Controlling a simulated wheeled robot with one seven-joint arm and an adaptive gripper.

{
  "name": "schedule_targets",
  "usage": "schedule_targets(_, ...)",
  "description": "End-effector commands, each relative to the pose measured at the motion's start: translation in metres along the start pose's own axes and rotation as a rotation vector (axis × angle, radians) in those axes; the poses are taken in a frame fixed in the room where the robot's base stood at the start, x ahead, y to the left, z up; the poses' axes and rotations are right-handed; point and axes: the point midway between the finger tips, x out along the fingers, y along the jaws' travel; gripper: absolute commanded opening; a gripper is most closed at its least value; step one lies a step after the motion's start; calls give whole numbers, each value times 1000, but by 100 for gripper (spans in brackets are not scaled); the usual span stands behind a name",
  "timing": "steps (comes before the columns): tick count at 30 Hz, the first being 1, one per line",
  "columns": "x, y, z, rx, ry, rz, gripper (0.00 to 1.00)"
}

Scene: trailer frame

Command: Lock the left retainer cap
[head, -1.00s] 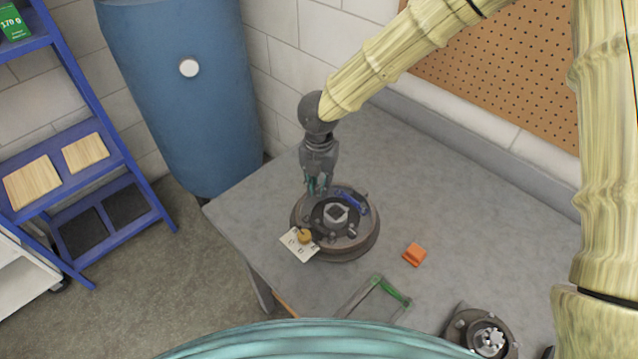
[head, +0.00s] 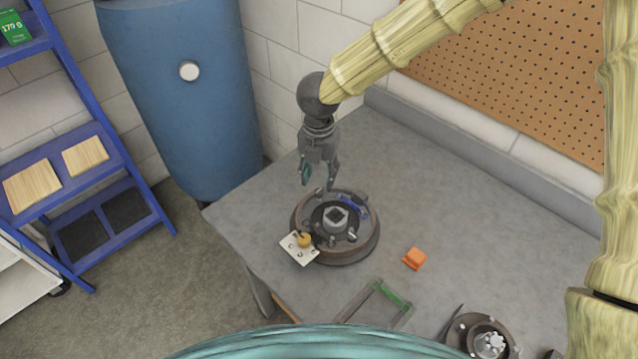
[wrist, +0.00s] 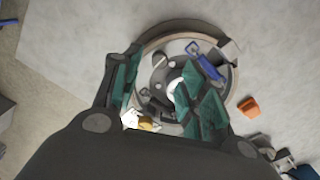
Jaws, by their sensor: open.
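Small dark fittings (head: 351,236) sit around the hub; I cannot tell which is the left retainer cap. A blue lever (head: 354,207) lies inside the drum's far right side. My gripper (head: 319,185) is open and empty, above the drum's far left rim and apart from it. In the wrist view its teal-padded fingers (wrist: 160,98) are spread over the drum (wrist: 152,38) and hide part of its inside. A small pale pin head (wrist: 192,48) shows between hub and rim.
A white plate with holes (head: 298,252) and a yellow knob (head: 304,240) are at the drum's near left edge. An orange block (head: 415,259), a green-handled frame (head: 393,295) and a second round part (head: 463,335) lie to the right. The bench's far right is clear.

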Motion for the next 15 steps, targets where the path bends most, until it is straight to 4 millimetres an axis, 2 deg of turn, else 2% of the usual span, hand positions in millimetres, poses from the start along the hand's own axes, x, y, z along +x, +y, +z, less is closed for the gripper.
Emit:
schedule_targets(6, -40, 0, 1, 1, -1, 2, 43)
schedule_targets(10, -57, 0, 1, 2, -1, 2, 43)
schedule_targets(15, -69, 0, 1, 2, 0, 1, 43)
